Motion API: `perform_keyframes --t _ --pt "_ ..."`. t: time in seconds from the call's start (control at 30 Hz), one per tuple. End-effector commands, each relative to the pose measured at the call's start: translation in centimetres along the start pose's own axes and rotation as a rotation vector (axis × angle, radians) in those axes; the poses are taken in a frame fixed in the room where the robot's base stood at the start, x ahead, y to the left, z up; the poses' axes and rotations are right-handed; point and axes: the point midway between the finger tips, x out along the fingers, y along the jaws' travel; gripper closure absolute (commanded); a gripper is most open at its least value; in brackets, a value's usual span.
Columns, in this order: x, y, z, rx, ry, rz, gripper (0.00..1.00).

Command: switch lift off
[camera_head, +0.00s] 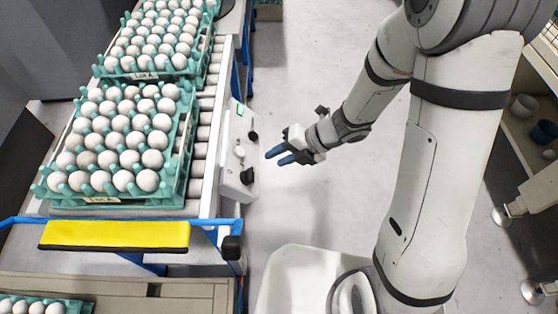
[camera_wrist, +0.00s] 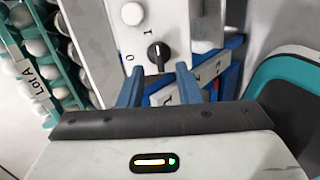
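The white control box (camera_head: 236,170) is fixed along the side of the conveyor. It carries a black knob (camera_head: 252,136), a white button (camera_head: 239,151) and another black knob (camera_head: 246,176). The wrist view shows a black rotary switch (camera_wrist: 158,54) with marks 0 and 1 beside it; its handle stands roughly upright in the picture, and its exact setting is hard to read. A white button (camera_wrist: 132,13) is above it. My gripper (camera_head: 277,155) is open and empty, right of the box. Its blue fingers (camera_wrist: 160,86) are apart, with the rotary switch seen between and beyond their tips.
Green trays of white eggs (camera_head: 125,203) stand on the roller conveyor (camera_head: 205,103) left of the box. A yellow padded bar (camera_head: 115,235) and blue frame are at the near end. Grey floor (camera_head: 310,60) is open beyond my gripper. Shelves stand at the right.

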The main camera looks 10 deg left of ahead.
Motion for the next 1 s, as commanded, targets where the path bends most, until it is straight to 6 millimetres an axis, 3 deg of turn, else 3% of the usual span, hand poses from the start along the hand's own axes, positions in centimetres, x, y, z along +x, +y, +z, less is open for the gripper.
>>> perform_keyframes --t 0.13,0.7,1.0 --pt "1.2 -0.1 -1.4 -0.053 0.07 0.028 0.69" --pt "8.2 -0.1 -1.9 -0.052 0.068 0.027 0.69" --pt "9.8 0.2 -1.9 -0.051 0.066 0.027 0.69"
